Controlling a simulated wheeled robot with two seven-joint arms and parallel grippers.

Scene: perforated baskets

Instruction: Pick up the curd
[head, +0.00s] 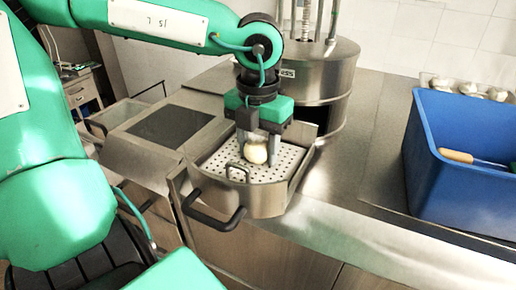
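The curd (256,151) is a small, pale, rounded lump. My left gripper (257,153) points straight down over this basket. Its two fingers stand on either side of the curd, one left and one right. I cannot tell whether the fingers press on the curd or whether it rests on the basket floor. My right gripper is not in view.
A round steel machine (335,88) stands just behind the basket. A blue bin (455,190) holding a yellow-handled tool (456,156) is at the right. Several pale lumps (468,87) lie behind the bin. The steel counter (365,170) between basket and bin is clear.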

